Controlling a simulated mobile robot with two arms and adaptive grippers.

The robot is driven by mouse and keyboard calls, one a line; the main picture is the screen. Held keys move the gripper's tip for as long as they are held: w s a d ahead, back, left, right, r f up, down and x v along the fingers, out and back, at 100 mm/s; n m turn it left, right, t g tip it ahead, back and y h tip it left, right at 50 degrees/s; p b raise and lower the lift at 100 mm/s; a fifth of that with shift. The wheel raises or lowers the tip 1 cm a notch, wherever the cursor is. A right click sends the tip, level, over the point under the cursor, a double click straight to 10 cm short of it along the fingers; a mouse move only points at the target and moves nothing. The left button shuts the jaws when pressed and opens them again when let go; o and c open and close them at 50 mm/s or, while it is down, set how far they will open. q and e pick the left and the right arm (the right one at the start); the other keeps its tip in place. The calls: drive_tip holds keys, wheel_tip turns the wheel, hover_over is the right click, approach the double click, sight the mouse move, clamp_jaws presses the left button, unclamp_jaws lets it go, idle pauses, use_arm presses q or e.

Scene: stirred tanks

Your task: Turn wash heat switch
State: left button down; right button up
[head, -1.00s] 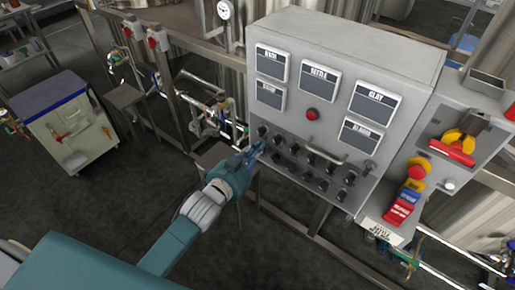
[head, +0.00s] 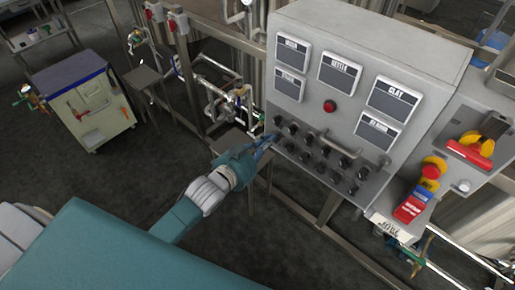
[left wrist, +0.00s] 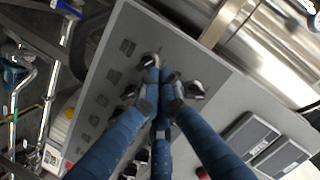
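The grey control panel (head: 398,155) has rows of small black rotary switches (head: 305,139) below its labelled plates. I cannot read which switch is the wash heat one. My left gripper (head: 267,142) is at the left end of the switch rows. In the left wrist view, the blue fingers of my left gripper (left wrist: 163,82) are drawn together at the panel face. One switch (left wrist: 150,60) is just beyond the tips and another switch (left wrist: 196,90) is beside the right finger. Contact with either is unclear, and the fingers cover part of the panel. My right gripper is out of view.
A handle bar (head: 343,150) and a red button (head: 330,106) project from the panel. A side box (head: 440,170) carries red and yellow switches. Pipes (head: 222,100) and a metal frame stand left of the panel. A cabinet (head: 85,105) stands farther left, with open floor in front.

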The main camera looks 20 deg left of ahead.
use_arm(q)
drive_tip(key=v, duration=1)
drive_tip(key=shift+s, duration=0.25)
drive_tip(key=s+a+f+n+g+y, duration=0.15)
drive_tip(key=s+f, duration=0.25)
drive_tip(key=f, duration=0.8)
drive_tip(key=s+a+f+n+g, duration=0.1)
drive_tip(key=s+a+f+g, duration=0.15)
drive_tip(key=f, duration=0.85)
drive_tip(key=s+a+f+n+g+y, duration=0.1)
drive_tip(key=s+a+f+g, duration=0.2)
drive_tip(key=f, duration=0.9)
drive_tip(key=s+d+f+g, duration=0.1)
drive_tip(key=s+f+g, duration=0.1)
drive_tip(key=s+f, duration=0.4)
drive_tip(key=s+d+f+n+g, duration=0.1)
drive_tip(key=s+f, duration=0.5)
drive_tip(key=s, duration=0.7)
drive_tip(key=s+d+f+n+g, duration=0.1)
drive_tip(key=s+f+g, duration=0.3)
drive_tip(key=s, duration=0.6)
wheel_tip(320, 180, down, 3)
drive_tip(key=shift+s+d+r+y, duration=0.15)
drive_tip(key=shift+s+d+y, duration=0.15)
drive_tip(key=shift+d+y, duration=0.2)
drive_tip(key=shift+n, duration=0.25)
